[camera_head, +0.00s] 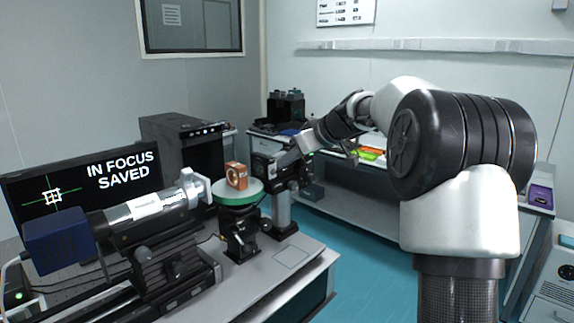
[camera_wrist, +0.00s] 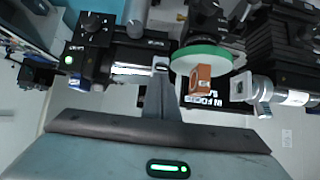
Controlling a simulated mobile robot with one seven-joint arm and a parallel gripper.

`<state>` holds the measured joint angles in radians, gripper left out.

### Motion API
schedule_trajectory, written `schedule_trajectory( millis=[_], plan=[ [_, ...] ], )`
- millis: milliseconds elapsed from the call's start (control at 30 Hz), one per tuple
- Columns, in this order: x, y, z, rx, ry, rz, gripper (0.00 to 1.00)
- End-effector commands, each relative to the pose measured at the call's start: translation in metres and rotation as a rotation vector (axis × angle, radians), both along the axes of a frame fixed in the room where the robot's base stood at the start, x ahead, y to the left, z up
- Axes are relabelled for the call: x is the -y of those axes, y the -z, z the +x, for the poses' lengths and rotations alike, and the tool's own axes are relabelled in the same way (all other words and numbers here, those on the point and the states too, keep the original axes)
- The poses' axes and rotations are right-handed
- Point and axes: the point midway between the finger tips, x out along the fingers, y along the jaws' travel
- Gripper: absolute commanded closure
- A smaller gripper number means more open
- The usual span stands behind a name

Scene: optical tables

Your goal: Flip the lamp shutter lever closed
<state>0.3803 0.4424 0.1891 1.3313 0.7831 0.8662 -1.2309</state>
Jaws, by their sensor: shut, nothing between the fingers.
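The lamp is a black housing (camera_wrist: 95,38) on the left of the wrist view, with a small green light and white lettering. In the head view it is the dark unit (camera_head: 266,167) on a post behind the green stage. A bright metal piece (camera_wrist: 135,69) runs along the lamp's lower side toward my fingers; I cannot tell whether it is the shutter lever. My gripper (camera_wrist: 161,68) is shut and empty, its fingertips close to the lamp's right end. In the head view my gripper (camera_head: 292,154) is over the lamp, its tips hard to make out. Contact and the lever's position are unclear.
An orange block (camera_head: 237,176) stands on the green-rimmed round stage (camera_head: 238,195), close to my fingers in the wrist view. A camera tube (camera_head: 150,207) points at it from the left. A monitor (camera_head: 85,180) reads "IN FOCUS SAVED".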

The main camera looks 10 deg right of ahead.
Motion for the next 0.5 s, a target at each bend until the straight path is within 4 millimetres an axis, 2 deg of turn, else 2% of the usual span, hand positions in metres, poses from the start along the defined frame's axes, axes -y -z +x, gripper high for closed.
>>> schedule_trajectory(
  millis=[33, 500],
  plan=[
    [0.002, 0.006, -0.001, 0.009, 0.001, 0.007, 1.0],
    [0.009, 0.025, -0.011, 0.021, 0.001, 0.013, 1.0]
  ],
)
